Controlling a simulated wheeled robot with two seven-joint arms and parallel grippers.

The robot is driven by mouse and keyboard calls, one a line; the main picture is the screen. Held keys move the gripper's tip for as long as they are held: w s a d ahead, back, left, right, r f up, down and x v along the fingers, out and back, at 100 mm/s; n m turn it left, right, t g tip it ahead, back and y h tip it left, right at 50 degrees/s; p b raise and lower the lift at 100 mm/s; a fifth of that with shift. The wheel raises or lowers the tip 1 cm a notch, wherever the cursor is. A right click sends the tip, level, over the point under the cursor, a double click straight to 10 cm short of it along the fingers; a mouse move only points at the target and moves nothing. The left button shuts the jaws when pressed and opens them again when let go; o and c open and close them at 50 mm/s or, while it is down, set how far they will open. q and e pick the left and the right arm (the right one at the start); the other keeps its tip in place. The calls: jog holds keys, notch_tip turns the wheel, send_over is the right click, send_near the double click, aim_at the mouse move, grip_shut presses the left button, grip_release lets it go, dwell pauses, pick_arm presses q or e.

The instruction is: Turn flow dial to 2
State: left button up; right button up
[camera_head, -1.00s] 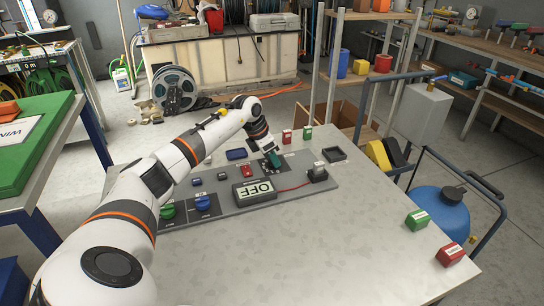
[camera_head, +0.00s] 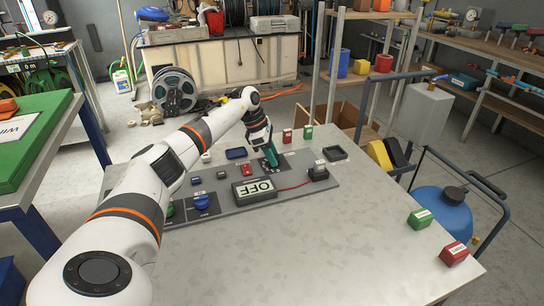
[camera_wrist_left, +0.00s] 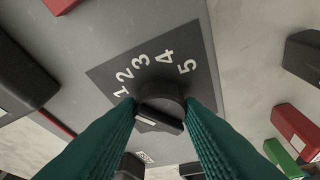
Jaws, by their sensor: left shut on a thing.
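The flow dial (camera_wrist_left: 160,102) is a black round knob with a raised bar and a short white mark. It sits on a dark plate (camera_wrist_left: 205,88) printed with 1 to 5 in an arc. The white mark is on the bar's left part in the left wrist view; I cannot tell which number it indicates. My left gripper (camera_wrist_left: 160,110) has its green fingers on both sides of the knob, shut on it. In the head view the left gripper (camera_head: 272,160) comes down on the panel's far part and hides most of the dial. My right gripper is not in view.
The grey panel (camera_head: 235,203) on the table also carries an OFF display (camera_head: 254,191), a blue knob (camera_head: 201,202) and a red block (camera_head: 246,170). Red (camera_head: 287,136) and green (camera_head: 308,132) blocks stand behind it.

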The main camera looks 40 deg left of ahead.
pick_arm(q)
jog(key=shift+m, duration=0.3)
jog(key=o, duration=1)
jog(key=v, duration=1.2)
jog(key=shift+w, duration=0.1)
